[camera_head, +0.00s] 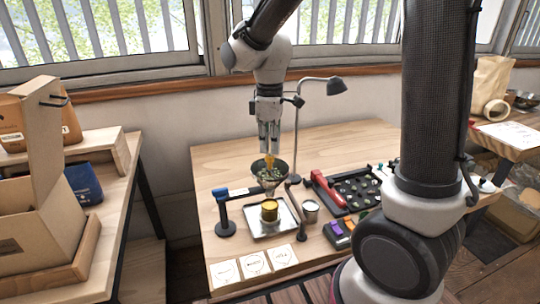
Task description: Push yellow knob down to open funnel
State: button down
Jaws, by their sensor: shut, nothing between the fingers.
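The funnel (257,180) is a dark cone held on a stand above a metal tray, with greenish beans inside it. The yellow knob (270,160) sticks up at the middle of the funnel. My gripper (269,150) points straight down over the funnel, its fingers together and empty. The fingertips are right at or just above the knob; I cannot tell whether they touch it. A gold cup (269,211) stands on the tray (258,230) below the funnel.
A small metal cup (311,213) stands right of the tray. A desk lamp (330,86) stands behind. White cards (254,264) lie at the front edge. The table's back left is clear.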

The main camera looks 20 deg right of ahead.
jog(key=shift+f, duration=0.9)
jog(key=shift+r, duration=3.55)
jog(key=shift+m, duration=0.5)
jog(key=s+d+r+m+t, duration=0.2)
jog(key=s+d+m, duration=0.3)
jog(key=s+d, duration=0.2)
jog(key=s+d+r+m+t, duration=0.2)
jog(key=s+d+m, duration=0.4)
jog(key=s, duration=0.6)
jog(key=shift+d+r, duration=0.6)
jog(key=shift+d, duration=0.35)
